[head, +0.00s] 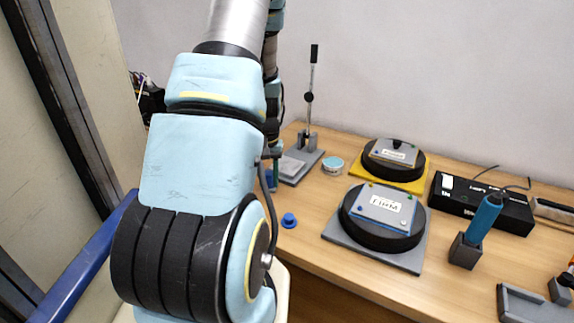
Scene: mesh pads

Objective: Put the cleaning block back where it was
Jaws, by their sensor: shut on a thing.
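My gripper (275,160) shows only as a narrow strip behind my upper arm, low over the left part of the wooden table. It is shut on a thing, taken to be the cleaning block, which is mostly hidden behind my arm. A small blue patch (271,182) shows at the fingertips; I cannot tell whether it is the block or something on the table. Two round black pads stand to the right: one on a grey base (335,231) with a labelled grey plate (385,208), one on a yellow base (407,184) with another labelled plate (394,152).
A grey stand with an upright lever (310,100) is close right of my gripper. A round tin (333,166) and a blue knob (289,220) are nearby. A black box (480,203), a blue-handled tool in a holder (487,215) and a grey tray (525,305) are right.

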